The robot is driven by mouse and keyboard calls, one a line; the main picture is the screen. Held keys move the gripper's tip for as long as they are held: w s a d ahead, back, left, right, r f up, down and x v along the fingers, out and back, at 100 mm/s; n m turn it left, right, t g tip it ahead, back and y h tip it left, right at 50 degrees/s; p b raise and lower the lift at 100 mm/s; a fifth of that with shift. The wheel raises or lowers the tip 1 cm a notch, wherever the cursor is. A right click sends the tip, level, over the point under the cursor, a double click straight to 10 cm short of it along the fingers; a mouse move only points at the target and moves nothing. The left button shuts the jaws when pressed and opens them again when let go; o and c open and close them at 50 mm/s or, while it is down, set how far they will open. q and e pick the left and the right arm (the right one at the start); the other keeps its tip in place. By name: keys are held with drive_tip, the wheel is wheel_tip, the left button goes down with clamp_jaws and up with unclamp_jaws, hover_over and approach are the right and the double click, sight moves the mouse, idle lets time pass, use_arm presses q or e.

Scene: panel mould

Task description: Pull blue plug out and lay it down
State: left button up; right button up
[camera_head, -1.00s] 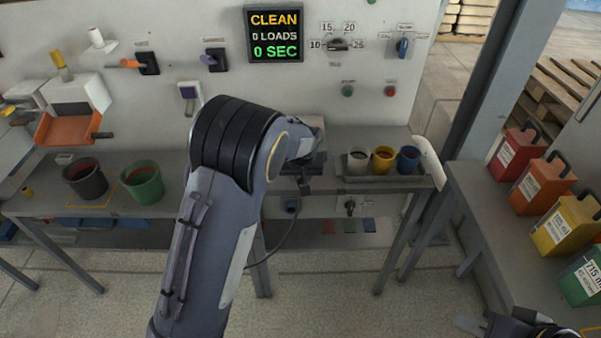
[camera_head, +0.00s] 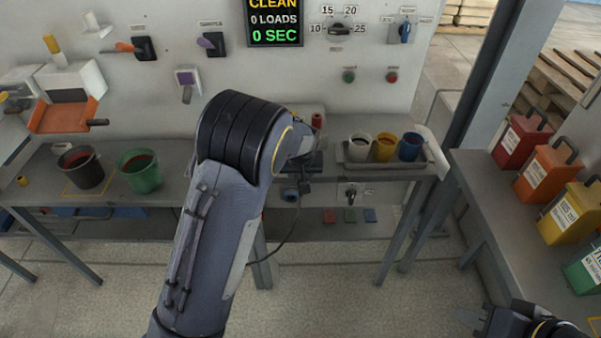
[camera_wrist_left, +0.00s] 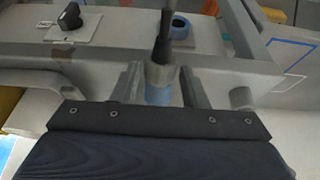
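The blue plug (camera_wrist_left: 158,95) sits between the fingers of my left gripper (camera_wrist_left: 160,80) in the left wrist view, with its grey collar and black cable pointing away from the palm. The fingers appear closed about it. In the head view my left gripper (camera_head: 304,160) is at the bench front, its fingertips largely hidden by my arm; a dark cable hangs below it. A blue ring socket (camera_head: 290,195) is on the bench's front face; it also shows behind the cable in the wrist view (camera_wrist_left: 180,27). My right gripper (camera_head: 482,318) is at the lower right, its finger opening unclear.
A tray (camera_head: 346,180) with grey, yellow and blue cups stands on the bench to the right. A black knob (camera_head: 351,190) is beside the socket. A dark bucket (camera_head: 82,168) and a green bucket (camera_head: 139,172) stand left. Several coloured canisters line the right-hand table.

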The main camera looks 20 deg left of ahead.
use_arm(q)
drive_tip(key=o, duration=0.3)
drive_tip(key=shift+o, duration=0.2)
drive_tip(key=shift+r, duration=0.1)
drive_tip(key=v, duration=0.7)
drive_tip(key=shift+b, duration=0.35)
drive_tip(key=shift+s+r, duration=0.25)
drive_tip(key=shift+r, duration=0.05)
